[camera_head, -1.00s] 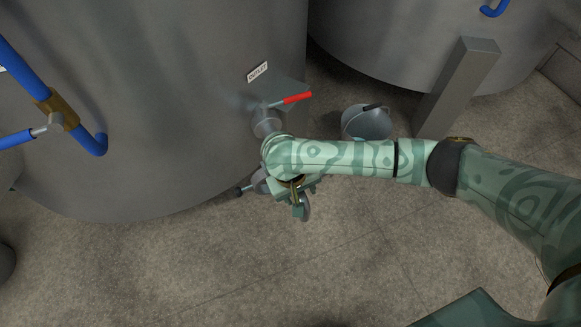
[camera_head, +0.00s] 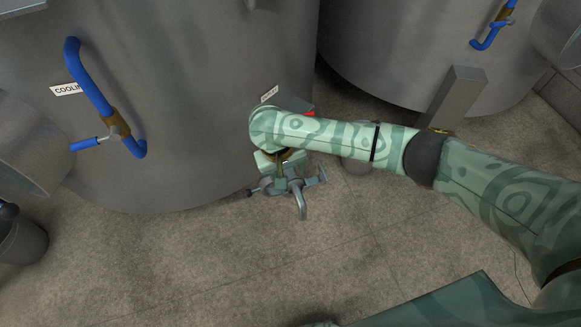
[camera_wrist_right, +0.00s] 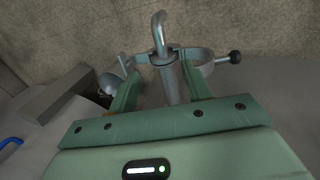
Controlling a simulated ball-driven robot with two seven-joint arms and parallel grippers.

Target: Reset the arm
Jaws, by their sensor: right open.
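My right arm reaches in from the right in the head view. Its gripper (camera_head: 281,172) points down close to the big steel tank (camera_head: 200,120). In the right wrist view the open gripper (camera_wrist_right: 157,82) has its two green fingers on either side of a metal tap (camera_wrist_right: 165,50). A gap shows beside the tap's body. The tap (camera_head: 302,205) also shows just below the gripper in the head view, with a bent spout and a small dark knob. What holds the tap is hidden. My left gripper is not in view.
A red valve handle (camera_head: 311,114) is mostly hidden behind my wrist. A bucket (camera_head: 356,164) stands partly behind my forearm. A grey post (camera_head: 452,100) and second tank (camera_head: 400,50) stand beyond. A blue pipe (camera_head: 92,92) runs on the tank. The front floor (camera_head: 230,260) is clear.

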